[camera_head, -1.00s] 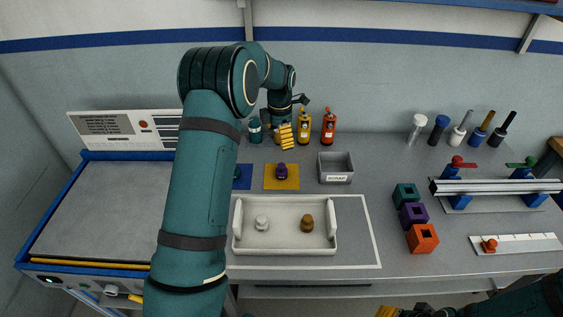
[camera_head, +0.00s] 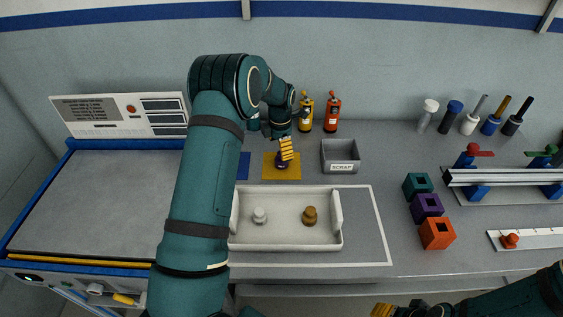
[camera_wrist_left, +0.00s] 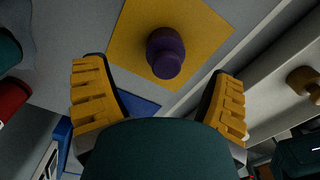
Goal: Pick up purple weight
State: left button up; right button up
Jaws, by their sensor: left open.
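The purple weight (camera_wrist_left: 165,53) stands on a yellow square mat (camera_wrist_left: 213,22) in the left wrist view. In the head view the weight (camera_head: 281,161) shows on the mat (camera_head: 291,174), partly hidden by my left gripper (camera_head: 286,150). My left gripper (camera_wrist_left: 158,95) is open and empty in the left wrist view. Its two yellow-padded fingers are spread, with the weight beyond their tips, between their lines. I see no finger touching it. My right gripper (camera_head: 392,311) is only partly in view at the bottom edge of the head view; its jaws are unclear.
A white tray (camera_head: 286,245) holding a white and a brown weight stands in front of the mat. A grey scrap bin (camera_head: 341,168) is to the right. Orange (camera_head: 332,115) and yellow bottles stand behind. Coloured blocks (camera_head: 437,233) sit farther right.

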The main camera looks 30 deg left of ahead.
pick_arm(q)
jog(key=shift+s+d+f+b, duration=0.15)
jog(key=shift+f+b, duration=0.1)
jog(key=shift+f, duration=1.1)
jog(key=shift+w+d+f+b, duration=0.15)
jog(key=shift+f+b, duration=0.1)
jog(key=shift+f, duration=1.1)
jog(key=shift+s+r, duration=0.1)
jog(key=c, duration=1.4)
